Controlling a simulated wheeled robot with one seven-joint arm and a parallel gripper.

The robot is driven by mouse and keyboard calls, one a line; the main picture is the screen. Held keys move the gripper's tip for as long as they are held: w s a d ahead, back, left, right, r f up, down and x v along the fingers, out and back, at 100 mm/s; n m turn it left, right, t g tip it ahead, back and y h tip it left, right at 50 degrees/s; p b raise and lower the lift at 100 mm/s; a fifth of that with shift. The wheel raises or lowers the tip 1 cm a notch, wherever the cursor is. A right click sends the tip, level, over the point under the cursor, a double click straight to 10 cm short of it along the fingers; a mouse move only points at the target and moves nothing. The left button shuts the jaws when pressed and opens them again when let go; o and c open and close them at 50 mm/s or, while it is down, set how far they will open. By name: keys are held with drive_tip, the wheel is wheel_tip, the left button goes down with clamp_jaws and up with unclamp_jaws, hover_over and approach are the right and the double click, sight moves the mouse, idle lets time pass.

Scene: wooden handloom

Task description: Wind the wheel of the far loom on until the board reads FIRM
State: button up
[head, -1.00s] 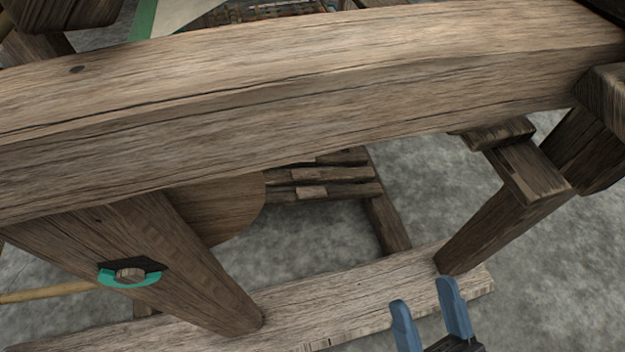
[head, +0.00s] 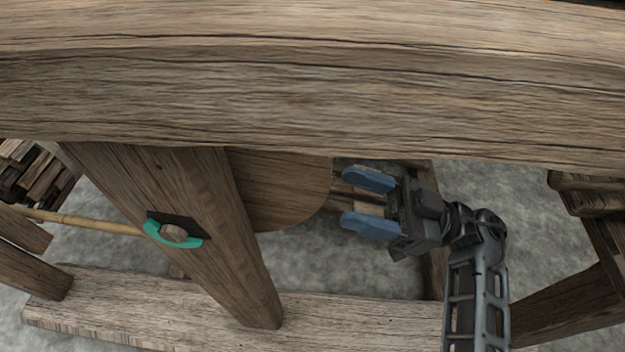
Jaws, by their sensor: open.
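The wooden wheel (head: 285,190) shows as part of a round disc behind a slanted post of the loom. The thick top beam (head: 310,100) hides its upper part. My gripper (head: 358,202) is open, its two blue fingers pointing left, just right of the wheel's edge. Nothing is seen between the fingers, and I cannot tell whether they touch the wheel. The board and its reading are not in view.
The slanted post (head: 215,225) carries a teal curved piece (head: 172,237) around a wooden peg end. A pale pole (head: 85,221) runs left from it. A low floor beam (head: 150,305) crosses below. Grey floor (head: 340,255) lies open under the wheel.

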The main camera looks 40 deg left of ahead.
sight(311, 183)
drive_tip(key=b+x, duration=0.1)
drive_tip(key=x, duration=0.6)
drive_tip(key=shift+s+a+r, duration=0.1)
drive_tip(key=shift+a+r, duration=0.05)
drive_tip(key=shift+a, duration=0.05)
drive_tip(key=shift+c, duration=0.2)
clamp_jaws()
